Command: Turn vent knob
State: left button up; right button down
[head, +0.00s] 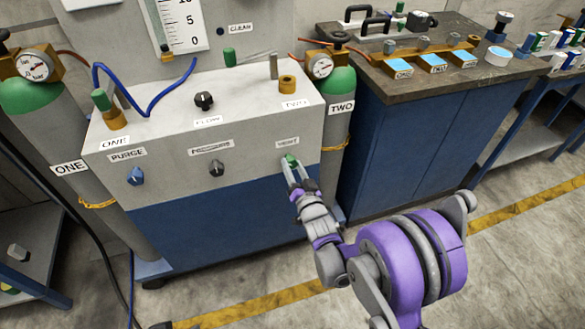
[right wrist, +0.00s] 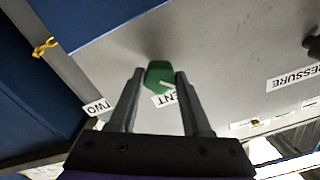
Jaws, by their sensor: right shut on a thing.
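The green vent knob (head: 290,160) is on the front panel of the white and blue cabinet (head: 240,200), just under the VENT label (head: 287,142). In the wrist view my right gripper (right wrist: 160,82) has a finger on each side of the knob. My left gripper is not in view.
The same panel has a blue purge knob (head: 136,176) and a black pressure knob (head: 217,168). A black flow knob (head: 204,101) is on top. Gas cylinders ONE (head: 62,150) and TWO (head: 338,125) flank the cabinet. A blue workbench (head: 420,140) stands at right.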

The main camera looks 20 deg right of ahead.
jog(key=m+b, duration=0.1)
jog(key=m, duration=0.3)
jog(key=shift+m, duration=2.6)
jog(key=shift+b, duration=0.3)
jog(key=shift+c, duration=1.8)
grip_release()
jog(key=s, duration=1.1)
jog(key=shift+d+p, duration=0.2)
jog(key=shift+p, duration=0.2)
